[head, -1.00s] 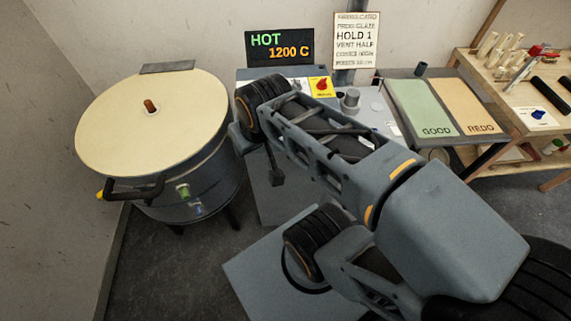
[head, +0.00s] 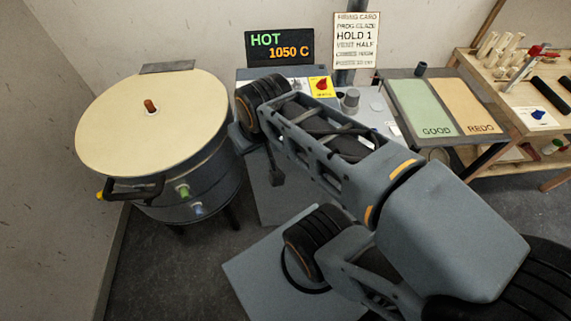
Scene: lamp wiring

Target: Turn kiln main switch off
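The kiln (head: 150,125) is a round grey drum with a cream lid at the left; its lid is down. A red switch knob (head: 321,85) on a yellow plate sits on the grey cabinet beyond my arm; the lettering below it is too small to read. The display (head: 280,48) behind it reads HOT, 1050 C. My arm crosses the middle of the view, its wrist in front of the cabinet, left of the red knob. A small dark part (head: 277,177) hangs below the wrist; I cannot make out the gripper's fingers or whether they hold anything.
A firing card (head: 356,40) hangs on the wall. A grey cup (head: 350,101) stands right of the red knob. Green GOOD (head: 421,107) and tan REDO (head: 469,106) mats lie farther right, near a wooden bench (head: 500,90) with tools and a blue knob (head: 538,114).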

